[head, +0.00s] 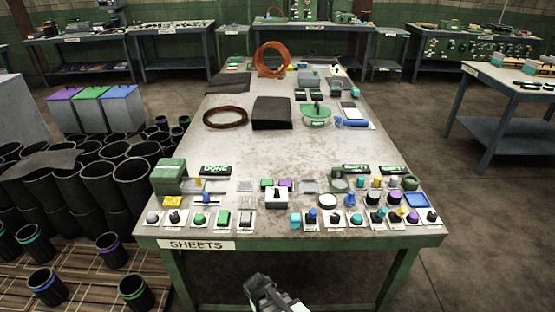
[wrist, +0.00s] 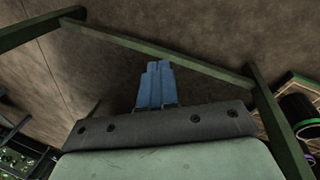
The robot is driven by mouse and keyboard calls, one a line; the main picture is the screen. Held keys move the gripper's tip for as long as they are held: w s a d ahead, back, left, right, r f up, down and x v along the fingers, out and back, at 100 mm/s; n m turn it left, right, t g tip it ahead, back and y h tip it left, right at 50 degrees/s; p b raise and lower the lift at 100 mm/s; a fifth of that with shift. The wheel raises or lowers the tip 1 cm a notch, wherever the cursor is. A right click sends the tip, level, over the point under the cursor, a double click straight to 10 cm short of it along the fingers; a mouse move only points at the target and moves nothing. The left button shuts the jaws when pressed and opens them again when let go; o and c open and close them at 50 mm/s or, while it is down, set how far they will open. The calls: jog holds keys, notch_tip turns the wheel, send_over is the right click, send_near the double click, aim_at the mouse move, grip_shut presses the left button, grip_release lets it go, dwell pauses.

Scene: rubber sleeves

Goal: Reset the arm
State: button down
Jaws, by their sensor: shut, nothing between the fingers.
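My gripper (head: 270,290) shows at the bottom of the head view, below the front edge of the table (head: 230,150) labelled SHEETS and apart from it. In the wrist view the blue fingers of my gripper (wrist: 155,85) lie side by side, shut, with nothing between them. Behind them are the floor (wrist: 120,75) and green table legs and bars (wrist: 150,50). Much of the arm is outside the head view.
Knobs and buttons (head: 285,215) line the table's front edge. Black sleeves with coloured bands (head: 110,250) stand at left. Lidded bins (head: 122,105) stand behind them.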

jog(key=s+d+f+m+g+y, duration=0.1)
jog(key=s+d+f+g, duration=0.3)
jog(key=s+d, duration=0.5)
jog(key=s+d+f+m+g+y, duration=0.1)
jog(key=s+d+f+m+g, duration=0.3)
jog(key=s+d, duration=0.6)
jog(key=s+f, duration=0.2)
jog(key=s, duration=0.3)
jog(key=shift+f, duration=0.4)
